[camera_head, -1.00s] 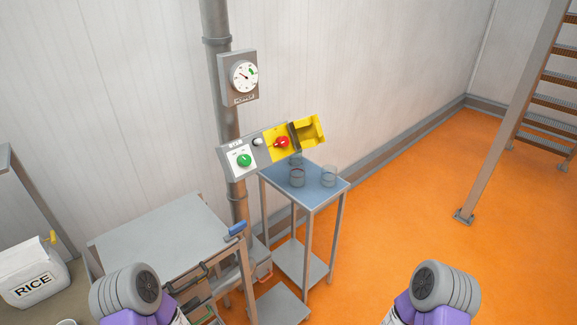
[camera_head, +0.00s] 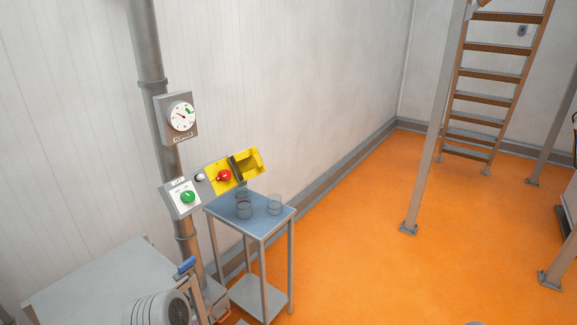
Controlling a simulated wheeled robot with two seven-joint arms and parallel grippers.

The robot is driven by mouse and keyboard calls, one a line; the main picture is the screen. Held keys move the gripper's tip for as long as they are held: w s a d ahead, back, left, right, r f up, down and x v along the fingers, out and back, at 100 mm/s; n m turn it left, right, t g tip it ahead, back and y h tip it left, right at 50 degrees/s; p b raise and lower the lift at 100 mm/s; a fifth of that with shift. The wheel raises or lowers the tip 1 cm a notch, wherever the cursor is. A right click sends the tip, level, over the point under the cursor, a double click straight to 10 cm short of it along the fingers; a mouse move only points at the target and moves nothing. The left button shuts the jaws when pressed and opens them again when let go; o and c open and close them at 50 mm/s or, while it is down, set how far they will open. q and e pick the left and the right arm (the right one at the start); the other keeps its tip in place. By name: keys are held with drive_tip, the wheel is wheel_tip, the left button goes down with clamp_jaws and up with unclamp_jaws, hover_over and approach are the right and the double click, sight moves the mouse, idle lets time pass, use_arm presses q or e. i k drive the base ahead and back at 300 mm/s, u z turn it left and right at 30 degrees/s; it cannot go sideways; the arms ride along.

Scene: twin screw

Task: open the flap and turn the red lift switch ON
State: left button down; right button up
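The red lift switch (camera_head: 224,175) sits on a yellow plate in the control box on the grey pipe. The yellow flap (camera_head: 248,165) stands swung open to the right of the switch, so the red knob is uncovered. A green knob (camera_head: 188,197) is on the white panel at the left of the same box. Which position the red switch points to is too small to tell. Neither gripper is in view.
A small blue-topped table (camera_head: 265,222) with several glass jars stands below and right of the box. A grey table (camera_head: 95,285) is at lower left. A gauge (camera_head: 181,116) hangs above. Orange floor (camera_head: 350,250) is clear to the right, up to the metal stairs (camera_head: 490,85).

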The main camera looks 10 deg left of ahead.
sight(222, 175)
drive_tip(key=z, duration=0.35)
drive_tip(key=i, duration=1.1)
drive_tip(key=u, duration=0.7)
drive_tip(key=i, duration=0.6)
drive_tip(key=u, duration=0.55)
